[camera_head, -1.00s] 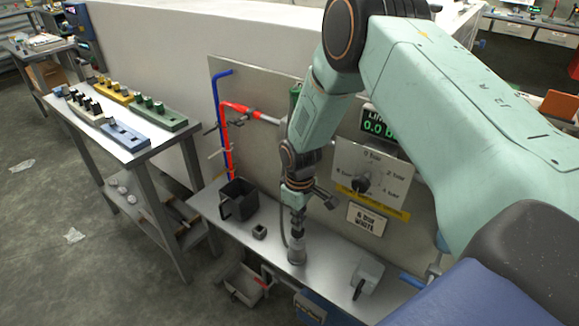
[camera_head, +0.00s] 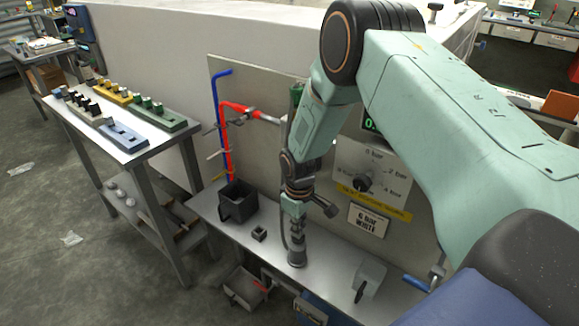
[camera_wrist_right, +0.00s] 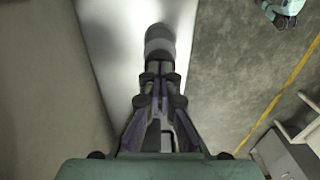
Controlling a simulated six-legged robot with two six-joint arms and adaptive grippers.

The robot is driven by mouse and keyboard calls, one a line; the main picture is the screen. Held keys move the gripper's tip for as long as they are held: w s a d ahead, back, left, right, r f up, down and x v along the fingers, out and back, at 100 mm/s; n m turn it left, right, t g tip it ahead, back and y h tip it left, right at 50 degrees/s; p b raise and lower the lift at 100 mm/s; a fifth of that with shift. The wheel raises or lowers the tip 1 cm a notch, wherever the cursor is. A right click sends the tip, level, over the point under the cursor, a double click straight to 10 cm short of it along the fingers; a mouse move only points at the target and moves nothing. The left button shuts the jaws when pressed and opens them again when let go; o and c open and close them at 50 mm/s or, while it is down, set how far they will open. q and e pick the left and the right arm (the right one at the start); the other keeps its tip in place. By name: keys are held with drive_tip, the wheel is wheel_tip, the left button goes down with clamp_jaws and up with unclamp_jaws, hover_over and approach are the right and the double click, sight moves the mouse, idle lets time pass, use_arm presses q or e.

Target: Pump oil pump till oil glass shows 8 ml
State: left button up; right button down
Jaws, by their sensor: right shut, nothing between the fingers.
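A small grey metal cylinder, which looks like the oil pump (camera_head: 296,258), stands upright on the metal bench. My right gripper (camera_head: 297,238) points down right over its top. In the right wrist view the fingers (camera_wrist_right: 158,78) are closed together, with the round pump (camera_wrist_right: 160,42) just beyond their tips. I cannot tell whether the tips touch it. A pale, clear-looking box-shaped vessel with a black handle (camera_head: 370,274), perhaps the oil glass, stands on the bench to the right. I cannot read any oil level. My left gripper is not in view.
A dark square jug (camera_head: 238,202) and a small dark cup (camera_head: 259,233) stand left of the pump. My arm partly hides a green display.

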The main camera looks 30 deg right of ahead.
drive_tip(key=shift+r+p, duration=1.7)
drive_tip(key=shift+r, duration=0.1)
drive_tip(key=shift+f, duration=0.15)
drive_tip(key=shift+f+b, duration=1.4)
drive_tip(key=shift+f, duration=0.35)
drive_tip(key=shift+r, duration=0.2)
drive_tip(key=shift+r+p, duration=1.7)
